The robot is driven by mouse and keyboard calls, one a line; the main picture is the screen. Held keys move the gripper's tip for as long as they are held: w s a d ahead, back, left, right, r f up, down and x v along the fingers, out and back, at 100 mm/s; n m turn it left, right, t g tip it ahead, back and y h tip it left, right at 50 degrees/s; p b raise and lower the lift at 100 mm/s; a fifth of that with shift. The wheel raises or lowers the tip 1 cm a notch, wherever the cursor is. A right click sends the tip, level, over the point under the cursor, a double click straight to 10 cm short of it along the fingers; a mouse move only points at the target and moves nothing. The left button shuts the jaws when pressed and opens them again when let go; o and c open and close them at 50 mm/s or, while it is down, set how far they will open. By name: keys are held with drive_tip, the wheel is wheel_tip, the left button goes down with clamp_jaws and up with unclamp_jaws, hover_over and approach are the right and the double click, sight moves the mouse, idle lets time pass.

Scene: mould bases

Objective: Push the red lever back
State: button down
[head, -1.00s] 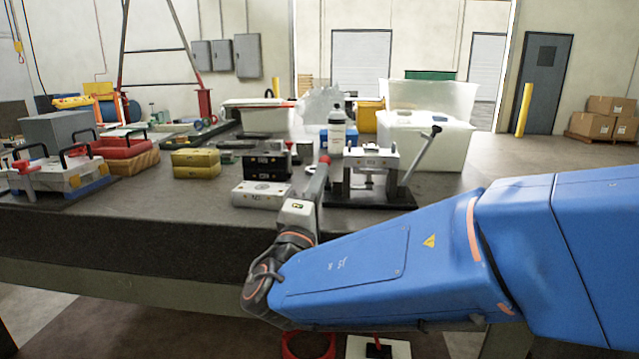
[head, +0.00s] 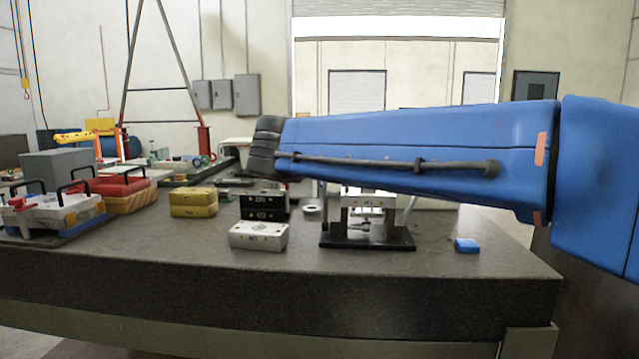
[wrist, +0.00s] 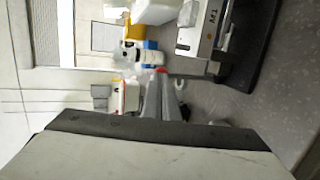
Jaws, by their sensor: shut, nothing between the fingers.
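A small red part (head: 18,203), possibly the red lever, sits on a pale mould base (head: 55,215) with black handles at the left end of the bench. It is too small to tell how it is set. No other lever shows clearly; the area behind my arm is hidden. My gripper (wrist: 161,73) shows in the wrist view as two grey fingers shut together, red at the tip, with nothing held. It points towards a white and blue bottle (wrist: 128,53), apart from the pale fixture (wrist: 203,28). In the head view my blue arm link hides the gripper.
On the bench (head: 330,280) stand the fixture on its black plate (head: 367,242), a silver block (head: 258,236), black blocks (head: 264,205), yellow blocks (head: 193,202) and a blue piece (head: 467,245). The front strip is clear.

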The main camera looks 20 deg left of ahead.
drive_tip(key=shift+w+a+r+g, duration=0.15)
drive_tip(key=shift+w+g, duration=0.2)
drive_tip(key=shift+w, duration=0.4)
drive_tip(key=shift+w+a+r+g, duration=0.1)
drive_tip(key=shift+w+a+g, duration=0.15)
drive_tip(key=shift+w, duration=0.45)
drive_tip(key=shift+w+a+r+g, duration=0.1)
drive_tip(key=shift+w+g, duration=0.3)
drive_tip(key=shift+w, duration=0.35)
drive_tip(key=shift+w+f, duration=0.1)
